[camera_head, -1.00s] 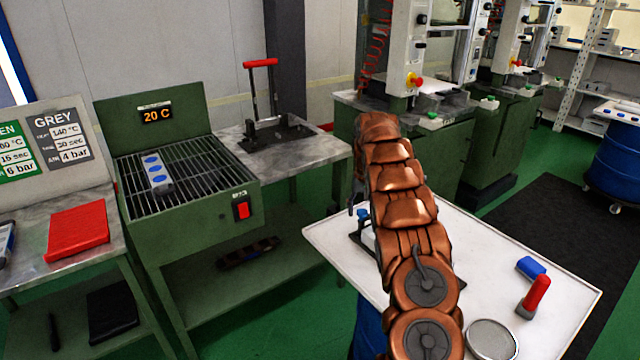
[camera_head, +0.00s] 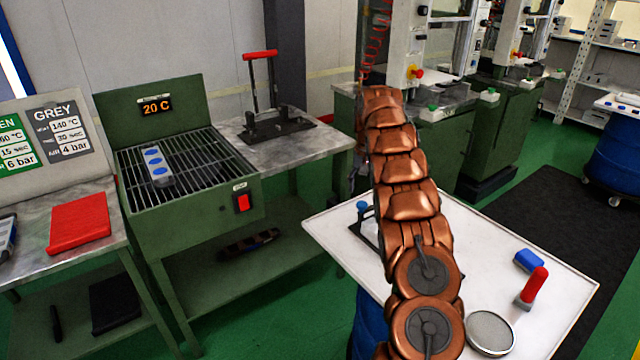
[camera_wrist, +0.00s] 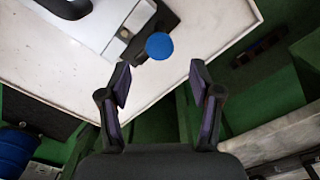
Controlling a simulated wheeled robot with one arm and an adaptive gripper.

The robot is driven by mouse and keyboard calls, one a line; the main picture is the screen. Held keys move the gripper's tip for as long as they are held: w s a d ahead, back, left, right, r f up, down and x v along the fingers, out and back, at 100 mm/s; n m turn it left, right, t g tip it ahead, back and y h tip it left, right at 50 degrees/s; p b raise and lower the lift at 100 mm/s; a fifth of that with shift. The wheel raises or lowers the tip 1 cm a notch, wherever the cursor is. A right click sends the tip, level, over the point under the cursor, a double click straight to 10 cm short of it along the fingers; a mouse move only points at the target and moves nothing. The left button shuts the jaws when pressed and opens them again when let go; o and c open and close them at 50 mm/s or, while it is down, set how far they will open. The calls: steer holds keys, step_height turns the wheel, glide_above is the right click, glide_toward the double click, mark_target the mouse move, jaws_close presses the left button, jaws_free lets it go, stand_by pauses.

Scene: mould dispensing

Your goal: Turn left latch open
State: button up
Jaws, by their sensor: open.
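A round blue knob (camera_wrist: 159,46) sits at the end of a black-and-silver fixture (camera_wrist: 137,25) on the white table, which I take to be a latch. In the wrist view the knob is just beyond my gripper (camera_wrist: 160,73), centred between its two spread fingertips. My gripper is open and empty, and I see no contact with the knob. In the head view the blue knob (camera_head: 361,206) and part of the black fixture (camera_head: 366,232) show left of my arm. My arm hides the rest of the fixture and most of my gripper there.
On the white table (camera_head: 470,235) are a blue block (camera_head: 528,261), a red-handled tool (camera_head: 533,287) and a round grey disc (camera_head: 490,332). A green grill heater (camera_head: 190,225) and a bench with a red-handled press (camera_head: 262,60) stand to the left.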

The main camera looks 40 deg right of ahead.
steer(key=shift+r, duration=1.05)
steer(key=s+a+r+n, duration=0.1)
steer(key=s+a+r, duration=0.1)
steer(key=a+r, duration=0.2)
steer(key=s+a+r+p, duration=0.1)
steer(key=s+a+r, duration=0.2)
steer(key=a, duration=0.8)
steer(key=s+a+r+n+g+p, duration=0.1)
steer(key=s+a+r, duration=0.2)
steer(key=a+r, duration=0.2)
steer(key=shift+s+a+r+n+h, duration=0.2)
steer(key=shift+a+n+h, duration=0.1)
steer(key=shift+a, duration=0.85)
